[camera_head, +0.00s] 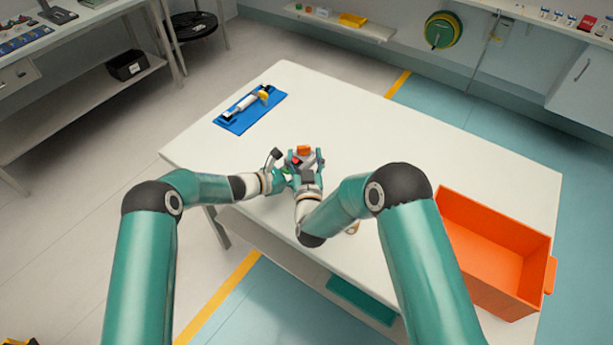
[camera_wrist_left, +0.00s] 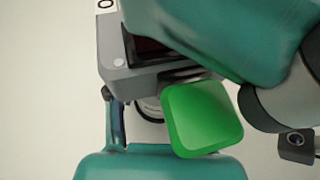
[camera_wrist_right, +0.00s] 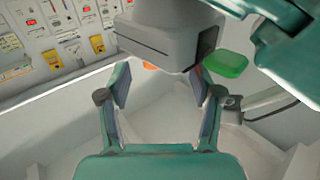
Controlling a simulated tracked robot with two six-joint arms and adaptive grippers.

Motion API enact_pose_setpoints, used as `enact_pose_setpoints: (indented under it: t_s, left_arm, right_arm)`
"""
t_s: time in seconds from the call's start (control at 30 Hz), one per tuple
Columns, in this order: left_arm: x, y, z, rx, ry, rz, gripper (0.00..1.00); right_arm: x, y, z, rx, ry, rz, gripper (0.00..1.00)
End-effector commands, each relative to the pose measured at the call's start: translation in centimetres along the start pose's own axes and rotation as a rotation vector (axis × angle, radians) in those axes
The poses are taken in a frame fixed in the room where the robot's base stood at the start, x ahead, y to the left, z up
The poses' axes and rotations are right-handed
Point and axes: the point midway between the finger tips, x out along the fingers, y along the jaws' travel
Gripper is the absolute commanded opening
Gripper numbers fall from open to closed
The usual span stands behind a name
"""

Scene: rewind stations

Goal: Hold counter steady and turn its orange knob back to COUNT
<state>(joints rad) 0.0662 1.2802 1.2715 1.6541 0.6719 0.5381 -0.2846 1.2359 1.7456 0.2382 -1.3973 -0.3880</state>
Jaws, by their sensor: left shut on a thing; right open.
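The counter is a small grey box near the front edge of the white table, mostly hidden in the head view by my grippers; its grey body shows in the left wrist view (camera_wrist_left: 145,78) and the right wrist view (camera_wrist_right: 160,42). A green button (camera_wrist_left: 203,117) sticks out from it. The orange knob (camera_head: 304,149) shows at its far side; only a sliver shows in the right wrist view (camera_wrist_right: 150,66). My left gripper (camera_head: 281,172) is shut on the counter from the left. My right gripper (camera_wrist_right: 160,82) is open, its fingers apart on either side of the knob's sliver, apparently not touching it.
A blue tray (camera_head: 236,124) with a white and yellow tool lies at the table's back left. An orange bin (camera_head: 497,225) stands at the right. The table (camera_head: 400,130) behind and right of the counter is clear. My two forearms are close together at the counter.

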Motion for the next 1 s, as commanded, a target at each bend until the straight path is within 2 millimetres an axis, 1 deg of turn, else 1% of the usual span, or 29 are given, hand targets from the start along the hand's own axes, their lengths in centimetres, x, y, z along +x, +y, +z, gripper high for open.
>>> enact_pose_setpoints:
  t_s: [0.03, 0.2, 0.3, 0.4, 0.57, 0.9, 0.93, 1.0]
  left_arm:
    - [0.0, 0.0, 0.0, 0.0, 0.0, 0.0, 0.09]
    - [0.0, 0.0, 0.0, 0.0, 0.0, 0.001, 0.09]
    - [0.0, 0.0, 0.0, 0.0, 0.0, 0.001, 0.09]
    - [0.0, 0.0, 0.0, 0.0, 0.0, 0.001, 0.09]
    - [0.0, 0.0, 0.0, 0.0, 0.0, 0.001, 0.09]
    - [0.0, 0.0, 0.0, 0.0, 0.0, 0.001, 0.09]
    - [0.0, 0.0, 0.0, 0.0, 0.0, 0.001, 0.52]
    - [0.0, 0.0, 0.0, 0.0, 0.0, 0.001, 0.64]
  right_arm:
    - [-1.1, -0.1, 0.1, -0.001, -0.004, -0.004, 0.65]
    - [-4.6, -0.1, 0.1, -0.001, -0.004, -0.004, 0.65]
    - [-6.3, -0.1, 0.1, 0.0, -0.003, -0.004, 0.65]
    - [-7.5, -0.1, 0.1, 0.0, -0.002, -0.003, 0.65]
    - [-8.3, 0.0, 0.1, 0.0, -0.001, -0.001, 0.65]
    - [-8.4, 0.0, 0.1, 0.0, 0.0, -0.001, 0.65]
    - [-8.4, 0.0, 0.1, 0.0, 0.0, -0.001, 0.65]
    - [-8.4, 0.0, 0.1, 0.0, 0.0, -0.001, 0.65]
